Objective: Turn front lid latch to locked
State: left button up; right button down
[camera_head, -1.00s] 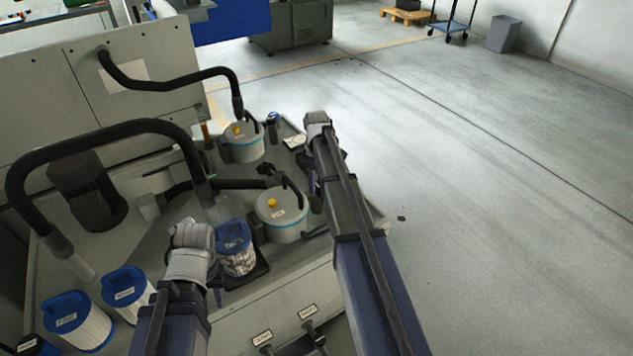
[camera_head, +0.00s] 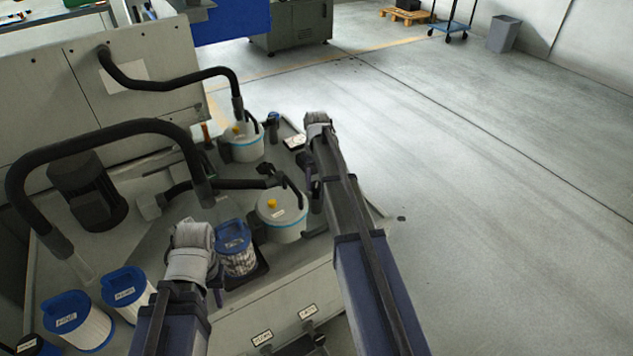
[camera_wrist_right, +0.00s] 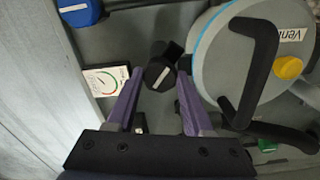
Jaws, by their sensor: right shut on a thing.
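The front canister (camera_head: 283,217) is grey with a blue band and a yellow knob; it fills the upper right of the right wrist view (camera_wrist_right: 212,75). A curved black handle (camera_wrist_right: 258,75) crosses its lid. A black round-ended knob (camera_wrist_right: 160,73), seemingly the lid latch, stands beside the canister. My right gripper (camera_wrist_right: 158,80) has its purple fingers on either side of this knob, shut on it. In the head view my right arm hides most of that grip. My left gripper (camera_head: 219,290) is low beside a blue-topped filter (camera_head: 237,250); its jaw opening is unclear.
A rear canister (camera_head: 243,145) stands behind, joined to a black hose (camera_head: 185,82). A gauge card (camera_wrist_right: 107,80) and a blue-capped item (camera_wrist_right: 80,12) lie near the right gripper. More blue-topped filters (camera_head: 78,322) stand front left. Open floor (camera_head: 500,220) lies to the right.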

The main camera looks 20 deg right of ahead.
aim_at(317, 184)
jog(key=m, duration=0.5)
jog(key=shift+m, duration=2.6)
jog(key=shift+c, duration=1.4)
grip_release()
jog(key=shift+r, duration=0.15)
notch_tip(317, 184, up, 8)
jog(key=p, duration=0.8)
jog(key=shift+f, duration=0.2)
